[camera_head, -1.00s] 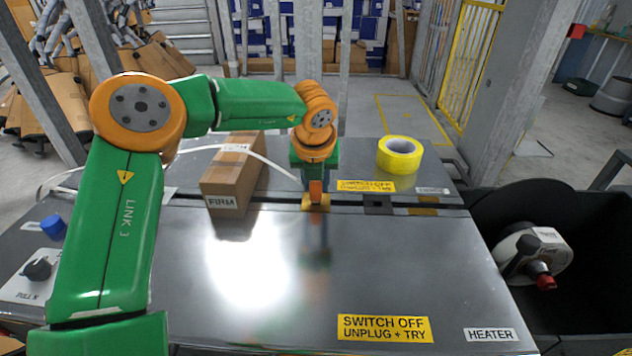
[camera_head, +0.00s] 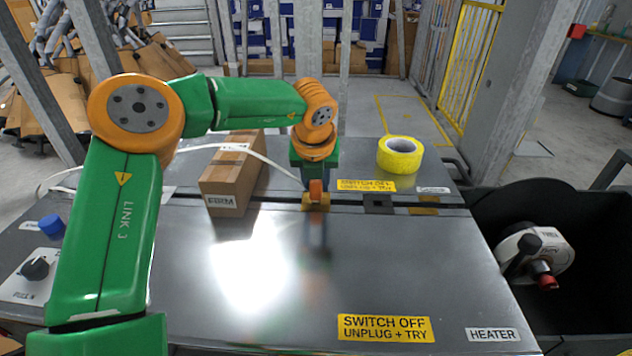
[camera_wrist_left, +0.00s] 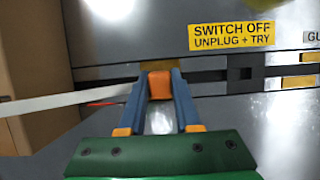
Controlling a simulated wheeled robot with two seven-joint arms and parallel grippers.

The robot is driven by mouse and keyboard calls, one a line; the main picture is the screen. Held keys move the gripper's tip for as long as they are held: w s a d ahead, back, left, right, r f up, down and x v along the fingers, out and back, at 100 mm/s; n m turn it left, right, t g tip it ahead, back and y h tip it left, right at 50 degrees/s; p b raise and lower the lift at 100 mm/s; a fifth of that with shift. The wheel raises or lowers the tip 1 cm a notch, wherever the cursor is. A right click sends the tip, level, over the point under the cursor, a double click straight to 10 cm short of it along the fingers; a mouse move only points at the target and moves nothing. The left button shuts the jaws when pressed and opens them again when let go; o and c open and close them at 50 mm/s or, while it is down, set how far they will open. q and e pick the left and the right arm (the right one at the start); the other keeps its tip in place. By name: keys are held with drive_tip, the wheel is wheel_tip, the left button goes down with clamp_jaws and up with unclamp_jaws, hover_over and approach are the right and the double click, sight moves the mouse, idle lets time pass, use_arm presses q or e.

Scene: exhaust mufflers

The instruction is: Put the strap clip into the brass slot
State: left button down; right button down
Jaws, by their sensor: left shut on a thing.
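The orange strap clip (camera_head: 316,188) is between the fingers of my left gripper (camera_wrist_left: 159,88), at the end of the white strap (camera_wrist_left: 65,101). The left gripper is shut on the clip and points down at the dark groove across the steel table. A brass-coloured piece (camera_head: 316,204) lies at the groove right by the clip; part of it shows just beyond the clip in the left wrist view (camera_wrist_left: 157,66). The fingers and clip hide the slot opening, so I cannot tell whether the clip is inside it. My right gripper is not in view.
A carton (camera_head: 232,178) stands left of the gripper, with the strap passing by it. A yellow tape roll (camera_head: 399,155) sits at the back right. A dark block (camera_head: 378,203) and another brass patch (camera_head: 425,211) lie along the groove to the right. The front tabletop is clear.

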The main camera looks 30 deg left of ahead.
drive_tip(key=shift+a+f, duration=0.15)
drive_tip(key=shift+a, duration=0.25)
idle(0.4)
use_arm(q)
drive_tip(key=shift+f, duration=0.2)
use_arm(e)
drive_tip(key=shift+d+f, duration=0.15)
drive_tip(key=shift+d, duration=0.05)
use_arm(q)
drive_tip(key=shift+f+b, duration=0.25)
drive_tip(key=shift+b, duration=0.25)
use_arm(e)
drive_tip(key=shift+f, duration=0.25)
use_arm(q)
drive_tip(key=c, duration=0.5)
unclamp_jaws()
